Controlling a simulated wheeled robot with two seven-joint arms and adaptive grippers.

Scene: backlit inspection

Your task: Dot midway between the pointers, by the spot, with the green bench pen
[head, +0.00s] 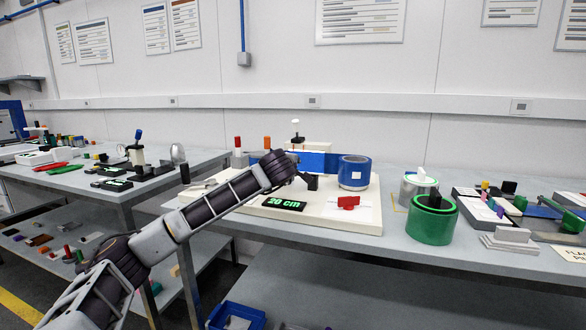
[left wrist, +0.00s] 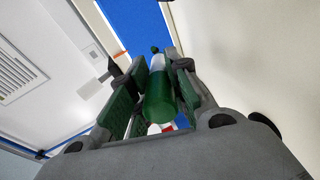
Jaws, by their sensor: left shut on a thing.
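My left gripper (head: 308,181) is over the white board (head: 250,213), in front of the blue strip (head: 317,161) and left of the blue roll (head: 353,173). In the left wrist view it (left wrist: 158,70) is shut on the green bench pen (left wrist: 160,98), which has a white band and lies between the green finger pads. A red pointer (head: 348,202) stands on a white sheet at the board's front right. I cannot make out a second pointer or the spot; my arm and hand cover part of the board. My right gripper is not in view.
A black "20 cm" sign (head: 284,203) lies at the board's front edge. A green container (head: 431,219) and small plates (head: 509,241) stand to the right. Red (head: 238,143) and orange (head: 267,142) upright pieces stand behind my arm. Another cluttered bench (head: 75,180) is at left.

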